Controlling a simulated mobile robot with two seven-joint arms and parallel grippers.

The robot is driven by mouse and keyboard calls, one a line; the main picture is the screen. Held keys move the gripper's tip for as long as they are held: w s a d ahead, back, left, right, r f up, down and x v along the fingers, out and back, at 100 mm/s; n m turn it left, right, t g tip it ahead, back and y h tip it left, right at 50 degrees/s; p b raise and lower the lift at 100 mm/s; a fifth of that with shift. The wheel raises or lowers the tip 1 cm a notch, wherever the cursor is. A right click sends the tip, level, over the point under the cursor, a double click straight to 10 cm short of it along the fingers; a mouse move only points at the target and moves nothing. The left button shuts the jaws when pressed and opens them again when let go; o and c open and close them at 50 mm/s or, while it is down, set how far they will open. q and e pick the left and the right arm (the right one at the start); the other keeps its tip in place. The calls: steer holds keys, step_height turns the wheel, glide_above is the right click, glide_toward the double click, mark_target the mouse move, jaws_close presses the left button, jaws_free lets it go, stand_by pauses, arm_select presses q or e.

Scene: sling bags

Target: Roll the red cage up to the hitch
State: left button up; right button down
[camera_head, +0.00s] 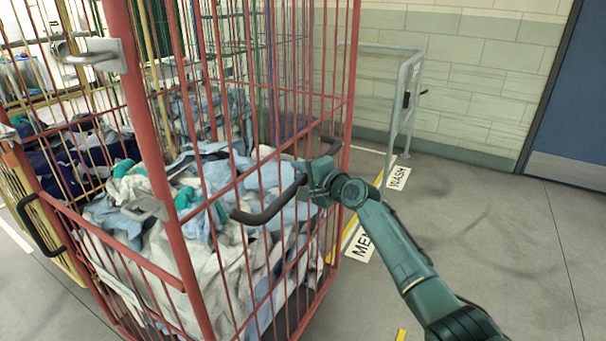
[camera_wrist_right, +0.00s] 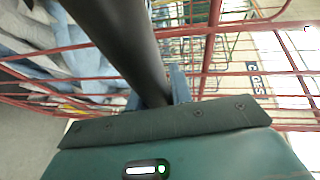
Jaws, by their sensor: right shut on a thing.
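The red cage (camera_head: 348,70) stands upright on the floor in the head view, filled with white, blue and green laundry (camera_head: 215,180). A black curved handle (camera_head: 268,210) sticks out from its near side. My right gripper (camera_head: 312,182) is shut on this handle at the cage's right part. In the right wrist view the dark handle bar (camera_wrist_right: 118,38) runs between the fingers (camera_wrist_right: 155,95), with red bars behind. My left gripper is not in view. I cannot identify the hitch with certainty.
A yellow cage (camera_head: 47,215) with dark laundry stands close at the left. A pale grey tube frame (camera_head: 412,70) stands by the tiled wall (camera_head: 470,80) behind. A yellow line and floor labels (camera_head: 398,178) lie right of the red cage. The floor (camera_head: 510,250) at right is clear up to a blue door (camera_head: 575,90).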

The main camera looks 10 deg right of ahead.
steer(key=shift+a+r, duration=0.15)
steer(key=shift+a, duration=0.05)
steer(key=c, duration=1.5)
jaws_free()
steer(key=shift+s, duration=0.1)
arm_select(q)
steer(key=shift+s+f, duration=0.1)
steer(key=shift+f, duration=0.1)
arm_select(e)
steer(key=shift+o, duration=1.2)
steer(key=shift+d, duration=0.1)
arm_select(q)
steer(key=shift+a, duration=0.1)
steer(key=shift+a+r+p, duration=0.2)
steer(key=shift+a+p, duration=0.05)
steer(key=shift+p, duration=0.4)
arm_select(e)
steer(key=v, duration=1.3)
